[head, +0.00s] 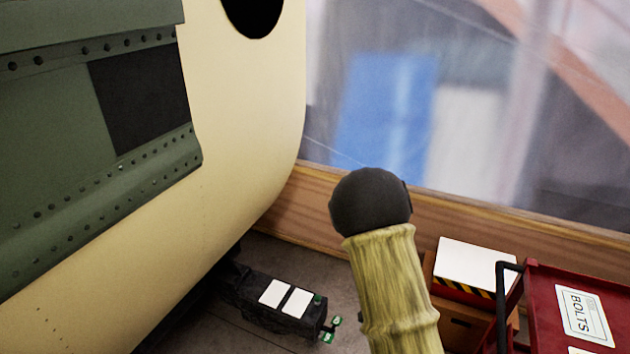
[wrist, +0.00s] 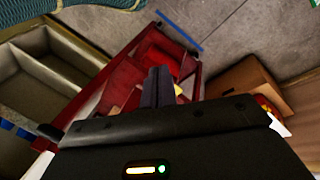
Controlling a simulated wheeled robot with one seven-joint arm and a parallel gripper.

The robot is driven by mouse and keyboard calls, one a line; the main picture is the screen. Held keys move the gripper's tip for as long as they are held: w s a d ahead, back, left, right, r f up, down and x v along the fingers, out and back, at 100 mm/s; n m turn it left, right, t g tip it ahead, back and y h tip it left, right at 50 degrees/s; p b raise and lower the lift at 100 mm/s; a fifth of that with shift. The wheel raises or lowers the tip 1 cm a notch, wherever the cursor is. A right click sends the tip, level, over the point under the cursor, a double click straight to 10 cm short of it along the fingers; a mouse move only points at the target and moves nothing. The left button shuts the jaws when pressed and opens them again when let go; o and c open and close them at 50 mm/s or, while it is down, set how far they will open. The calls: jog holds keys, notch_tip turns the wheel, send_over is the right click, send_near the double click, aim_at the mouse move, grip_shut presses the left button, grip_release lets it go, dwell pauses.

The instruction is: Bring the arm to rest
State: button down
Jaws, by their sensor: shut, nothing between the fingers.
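My gripper (wrist: 159,86) shows in the wrist view, pointing away from the camera. Its two dark fingers are together, with nothing seen between them. The fingertips are over or in front of a red cart (wrist: 190,57), which also shows at the lower right of the head view (head: 545,285). I cannot tell how high the fingers are above it. My gripper itself does not show in the head view.
The cream fuselage (head: 245,130) with green riveted skin (head: 50,150) fills the head view's left. A black case (head: 255,297) lies on the floor below. A brown box (wrist: 240,88) stands right of the cart, and a compartmented bin (wrist: 48,75) stands left.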

jog(key=s+a+r+n+t+y, duration=0.1)
jog(key=s+a+r+n+t, duration=0.2)
jog(key=r+n, duration=0.4)
jog(key=s+a+r+n+t+y, duration=0.1)
jog(key=s+a+r+n+t, duration=0.25)
jog(key=r+n, duration=0.35)
notch_tip(320, 180, up, 16)
jog(key=p, duration=1.4)
jog(key=shift+d+f+m+g+p, duration=0.25)
jog(key=shift+d+m+g+p, duration=0.1)
jog(key=shift+g+p, duration=0.1)
jog(key=shift+s, duration=0.1)
